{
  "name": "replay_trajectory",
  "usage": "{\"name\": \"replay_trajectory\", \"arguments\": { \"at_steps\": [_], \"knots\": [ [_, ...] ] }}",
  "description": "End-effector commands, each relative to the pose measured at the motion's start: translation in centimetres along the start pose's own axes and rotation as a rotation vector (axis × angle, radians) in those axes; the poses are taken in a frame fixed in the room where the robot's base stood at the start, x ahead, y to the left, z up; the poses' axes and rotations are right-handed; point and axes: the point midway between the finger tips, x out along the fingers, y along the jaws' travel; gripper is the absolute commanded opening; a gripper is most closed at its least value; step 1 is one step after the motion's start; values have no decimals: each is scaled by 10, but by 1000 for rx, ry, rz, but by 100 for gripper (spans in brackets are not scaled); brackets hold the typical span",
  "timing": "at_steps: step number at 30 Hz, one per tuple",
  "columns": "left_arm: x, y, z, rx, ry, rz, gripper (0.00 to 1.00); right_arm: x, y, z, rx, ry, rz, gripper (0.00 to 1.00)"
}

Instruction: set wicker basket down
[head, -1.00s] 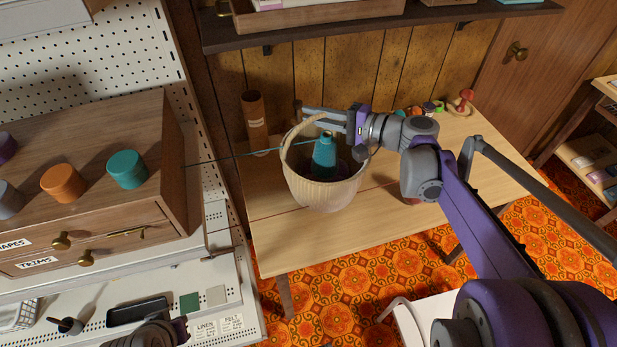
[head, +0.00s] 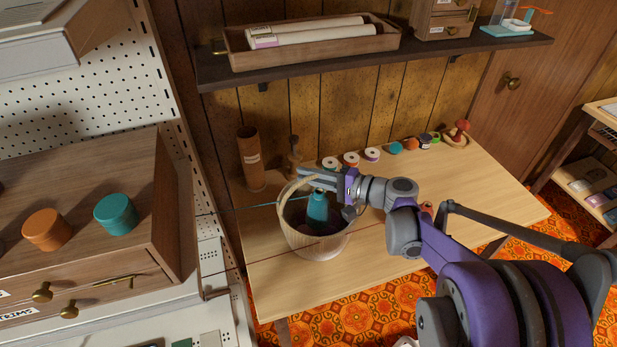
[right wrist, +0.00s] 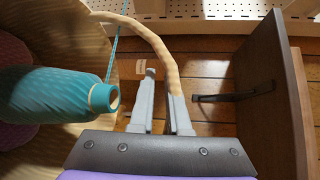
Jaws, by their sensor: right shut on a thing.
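The pale wicker basket (head: 318,245) is upright over the left part of the wooden table (head: 400,262). I cannot tell whether its base touches the tabletop. A teal thread cone (head: 318,208) is inside it, and a teal thread runs from the basket to the left. My right gripper (head: 308,176) is shut on the arched basket handle. In the right wrist view the handle (right wrist: 152,42) passes down to the fingers (right wrist: 160,105), and the teal cone (right wrist: 60,95) lies at the left. My left gripper is not in view.
A brown cylinder (head: 250,160) and a wooden peg (head: 294,155) stand behind the basket. Several spools (head: 372,154) line the table's back edge, ending at a red pincushion-like piece (head: 460,130). A drawer cabinet (head: 120,260) is at the left.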

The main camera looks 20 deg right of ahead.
Motion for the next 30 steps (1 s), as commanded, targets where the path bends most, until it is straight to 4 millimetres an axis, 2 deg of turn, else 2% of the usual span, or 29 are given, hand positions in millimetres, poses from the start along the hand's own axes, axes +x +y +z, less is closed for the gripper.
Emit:
{"name": "replay_trajectory", "arguments": {
  "at_steps": [11,12,17,27,30],
  "knots": [
    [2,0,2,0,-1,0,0,1,4,-1,1,0,-1,0],
    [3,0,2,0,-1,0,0,1,6,-1,0,0,0,16],
    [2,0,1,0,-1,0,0,1,4,-1,0,0,0,45],
    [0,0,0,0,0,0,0,0,1,0,0,0,-1,45],
    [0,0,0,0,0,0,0,-10,1,-1,0,3,0,45]
  ]
}}
